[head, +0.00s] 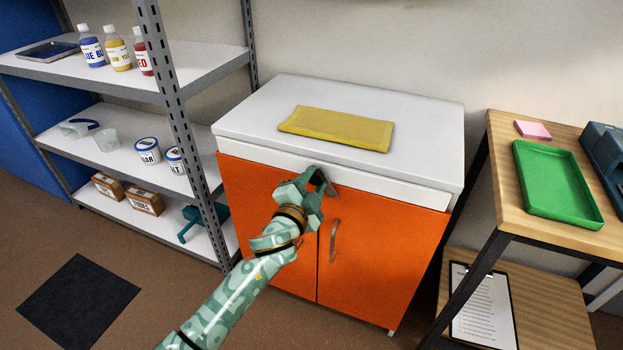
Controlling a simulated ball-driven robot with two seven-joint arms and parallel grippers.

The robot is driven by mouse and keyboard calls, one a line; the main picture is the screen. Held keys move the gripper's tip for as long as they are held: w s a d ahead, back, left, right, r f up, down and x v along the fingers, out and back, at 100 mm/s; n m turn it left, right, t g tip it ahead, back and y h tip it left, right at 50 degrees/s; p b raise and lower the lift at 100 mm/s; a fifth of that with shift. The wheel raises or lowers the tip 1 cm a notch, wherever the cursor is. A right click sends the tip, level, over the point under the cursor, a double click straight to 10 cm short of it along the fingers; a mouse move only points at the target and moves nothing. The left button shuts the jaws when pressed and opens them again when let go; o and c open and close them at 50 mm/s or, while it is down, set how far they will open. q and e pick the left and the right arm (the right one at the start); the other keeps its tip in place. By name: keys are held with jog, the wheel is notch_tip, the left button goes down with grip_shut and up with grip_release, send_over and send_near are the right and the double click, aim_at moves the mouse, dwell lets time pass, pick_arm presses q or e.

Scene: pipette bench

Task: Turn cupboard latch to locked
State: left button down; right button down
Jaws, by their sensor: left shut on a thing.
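The cupboard (262,215) has two orange doors and a white top, and it stands against the wall. My left gripper (318,182) is at the upper middle of the cupboard front, where the two doors meet. It is shut on a small dark part there, which I take to be the latch (328,186). The gripper hides most of the latch, so its turn position cannot be told. A curved metal handle (334,240) shows on the right door. Both doors look closed. My right gripper is not in view.
A folded yellow cloth (337,127) lies on the cupboard top. A metal shelf rack (165,92) with bottles and tubs stands close on the left. A wooden table (505,205) with a green tray (556,212) stands on the right. The floor in front is clear around a dark mat (78,303).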

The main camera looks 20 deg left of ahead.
pick_arm(q)
jog(key=m, duration=0.3)
jog(key=shift+d+f+m+p, duration=0.1)
jog(key=shift+m+p, duration=0.2)
jog(key=shift+p, duration=0.1)
jog(key=shift+f+m, duration=0.1)
jog(key=shift+m, duration=1.5)
jog(key=shift+f, duration=0.1)
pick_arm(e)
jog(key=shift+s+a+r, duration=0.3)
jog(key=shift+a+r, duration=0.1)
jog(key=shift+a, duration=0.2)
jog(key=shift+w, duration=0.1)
